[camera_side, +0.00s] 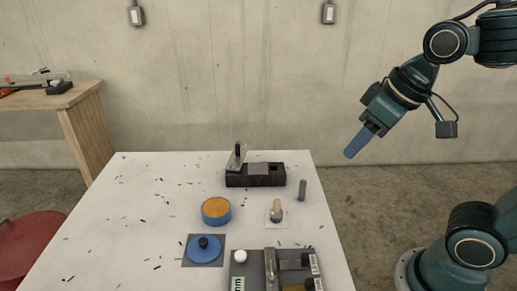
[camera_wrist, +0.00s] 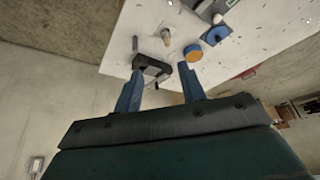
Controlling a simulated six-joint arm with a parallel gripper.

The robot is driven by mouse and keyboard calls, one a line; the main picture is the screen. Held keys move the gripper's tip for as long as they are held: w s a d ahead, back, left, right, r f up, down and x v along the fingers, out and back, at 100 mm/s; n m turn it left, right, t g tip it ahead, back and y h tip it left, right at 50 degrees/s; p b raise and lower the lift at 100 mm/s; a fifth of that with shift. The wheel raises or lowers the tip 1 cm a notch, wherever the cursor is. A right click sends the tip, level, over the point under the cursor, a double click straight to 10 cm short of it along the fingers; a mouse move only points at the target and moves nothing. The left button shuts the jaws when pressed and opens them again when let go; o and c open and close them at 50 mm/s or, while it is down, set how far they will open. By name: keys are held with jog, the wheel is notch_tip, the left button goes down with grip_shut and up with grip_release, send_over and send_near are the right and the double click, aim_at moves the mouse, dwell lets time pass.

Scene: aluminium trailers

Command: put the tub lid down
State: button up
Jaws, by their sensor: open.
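The blue tub lid (camera_side: 203,249) with a black knob lies flat on a grey square (camera_side: 218,262) near the front of the white table. The round blue tub (camera_side: 216,216) stands just behind it, uncovered, with an orange top surface showing. In the wrist view the lid (camera_wrist: 217,34) and the tub (camera_wrist: 193,52) are side by side near the top. My gripper (camera_side: 350,153) is raised to the right of the table, well away from the lid. Its blue fingers are apart and empty in the wrist view (camera_wrist: 160,74).
A black block (camera_side: 255,175) with a tilted plate stands at the table's back. A grey cylinder (camera_side: 302,190) stands near the right edge, and a wooden-handled tool (camera_side: 276,210) on a pale square. A grey fixture (camera_side: 275,270) occupies the front. The table's left is clear except for scattered dark bits.

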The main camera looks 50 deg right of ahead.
jog(key=shift+t, duration=0.3)
jog(key=s, duration=0.1)
jog(key=s+d+f, duration=0.1)
jog(key=s, duration=0.2)
jog(key=shift+s+d+f, duration=0.15)
jog(key=shift+s+d, duration=0.15)
